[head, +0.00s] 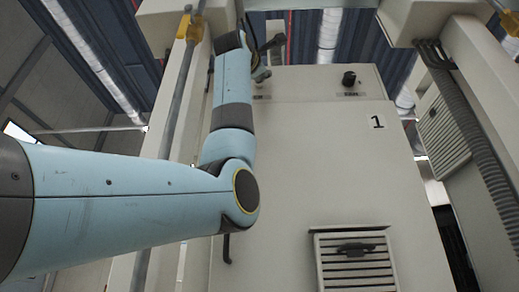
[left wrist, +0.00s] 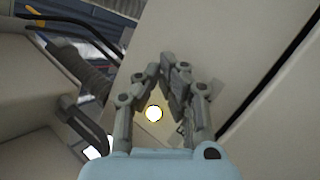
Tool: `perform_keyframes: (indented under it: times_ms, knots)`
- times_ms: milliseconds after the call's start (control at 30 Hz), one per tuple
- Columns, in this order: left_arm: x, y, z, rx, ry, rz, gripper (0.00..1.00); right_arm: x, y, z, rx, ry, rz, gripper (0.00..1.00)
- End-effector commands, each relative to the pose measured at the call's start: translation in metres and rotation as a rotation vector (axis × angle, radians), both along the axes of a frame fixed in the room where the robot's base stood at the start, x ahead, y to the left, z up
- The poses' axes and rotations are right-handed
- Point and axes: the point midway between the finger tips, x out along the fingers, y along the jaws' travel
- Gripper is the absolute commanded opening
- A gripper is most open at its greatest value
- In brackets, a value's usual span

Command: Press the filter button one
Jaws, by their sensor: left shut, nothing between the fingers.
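A round lit button (left wrist: 153,113), white with a yellow rim, shows in the left wrist view on a pale panel, seen through the gap between my left gripper's finger links. I cannot read a label that names it. My left gripper (left wrist: 175,62) is shut and empty, its fingertips together in front of the panel. Whether it touches anything is unclear. In the head view my left arm reaches up to the top of the cream cabinet (head: 300,170), which is marked with a black 1, and covers part of its control panel. My right gripper is not in view.
A black knob (head: 349,79) with a small label sits on the cabinet's upper panel, right of my arm. A louvred vent (head: 355,262) is lower down. A post with a grey pipe (head: 172,110) stands left, and a ribbed hose (head: 480,140) runs down the right.

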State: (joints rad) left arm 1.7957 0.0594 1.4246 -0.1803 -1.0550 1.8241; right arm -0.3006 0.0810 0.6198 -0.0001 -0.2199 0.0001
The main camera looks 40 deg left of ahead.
Motion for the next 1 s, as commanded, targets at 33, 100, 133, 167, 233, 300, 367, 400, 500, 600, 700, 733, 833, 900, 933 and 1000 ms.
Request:
perform_keyframes:
  times_ms: [33, 100, 133, 167, 233, 300, 367, 400, 500, 600, 700, 733, 833, 900, 933, 1000]
  knots:
    - [0.0000, -0.0001, 0.0000, 0.000, 0.000, 0.000, 0.00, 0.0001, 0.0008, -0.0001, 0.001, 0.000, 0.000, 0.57]
    - [0.0000, -0.0001, 0.0000, 0.000, 0.000, 0.000, 0.00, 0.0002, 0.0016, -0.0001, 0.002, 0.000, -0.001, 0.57]
    - [0.0000, -0.0001, 0.0000, 0.000, 0.000, 0.000, 0.00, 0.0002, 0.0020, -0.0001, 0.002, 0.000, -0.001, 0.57]
    - [0.0000, -0.0001, 0.0000, 0.000, 0.000, 0.000, 0.00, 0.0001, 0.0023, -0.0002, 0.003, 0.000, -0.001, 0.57]
    - [0.0003, 0.0001, 0.0001, 0.000, 0.000, 0.000, 0.00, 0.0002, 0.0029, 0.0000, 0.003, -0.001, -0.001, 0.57]
    - [0.0014, 0.0009, 0.0003, 0.000, 0.001, 0.000, 0.00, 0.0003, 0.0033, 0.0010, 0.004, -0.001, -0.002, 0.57]
    - [0.0031, 0.0020, 0.0005, 0.000, 0.001, 0.000, 0.00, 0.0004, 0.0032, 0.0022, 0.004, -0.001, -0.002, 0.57]
    - [0.0044, 0.0028, 0.0005, -0.001, 0.002, 0.000, 0.00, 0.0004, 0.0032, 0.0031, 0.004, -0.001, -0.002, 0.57]
    - [0.0070, 0.0044, 0.0005, 0.000, 0.002, 0.000, 0.00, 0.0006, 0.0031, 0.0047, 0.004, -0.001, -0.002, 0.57]
    - [0.0073, 0.0046, 0.0002, 0.000, 0.001, 0.000, 0.00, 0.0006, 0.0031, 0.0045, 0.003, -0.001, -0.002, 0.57]
    - [0.0071, 0.0045, 0.0001, 0.000, 0.001, 0.000, 0.00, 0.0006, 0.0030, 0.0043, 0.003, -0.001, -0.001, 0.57]
    - [0.0071, 0.0045, 0.0001, 0.000, 0.001, 0.000, 0.00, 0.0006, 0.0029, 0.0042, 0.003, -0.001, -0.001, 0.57]
    - [0.0071, 0.0045, 0.0002, 0.000, 0.000, 0.000, 0.00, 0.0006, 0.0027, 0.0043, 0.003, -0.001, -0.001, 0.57]
    - [0.0074, 0.0047, 0.0003, 0.000, 0.000, 0.000, 0.00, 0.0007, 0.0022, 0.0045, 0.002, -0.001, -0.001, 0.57]
    - [0.0076, 0.0048, 0.0003, 0.000, 0.000, 0.000, 0.00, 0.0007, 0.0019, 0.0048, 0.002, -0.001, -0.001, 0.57]
    - [0.0082, 0.0052, 0.0004, 0.000, 0.000, 0.000, 0.00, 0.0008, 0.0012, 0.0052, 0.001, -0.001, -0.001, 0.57]
